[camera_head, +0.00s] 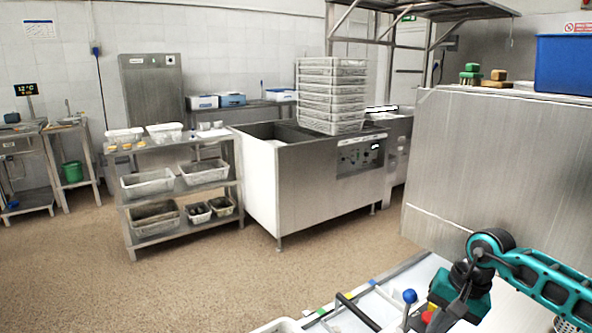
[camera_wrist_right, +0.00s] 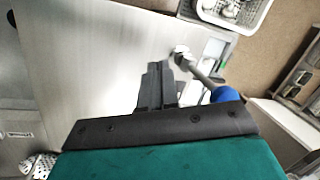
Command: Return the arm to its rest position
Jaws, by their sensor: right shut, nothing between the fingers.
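My right arm, teal and black, comes in from the right in the head view. Its gripper (camera_head: 452,314) points down over the pale work surface at the bottom edge, and its tips are hard to make out there. In the right wrist view the dark fingers of the right gripper (camera_wrist_right: 160,88) are together with nothing between them. They are close to a blue-knobbed lever (camera_wrist_right: 225,95) and appear apart from it. The lever's blue knob (camera_head: 409,296) is left of the gripper in the head view. My left gripper is not in view.
A white perforated basket (camera_wrist_right: 240,12) lies beyond the fingers in the wrist view. A large steel housing (camera_head: 500,170) stands behind the right arm, with a blue crate (camera_head: 563,64) on top. A shelf (camera_head: 180,190) with baskets and a basket stack (camera_head: 332,95) are farther off. The floor left is clear.

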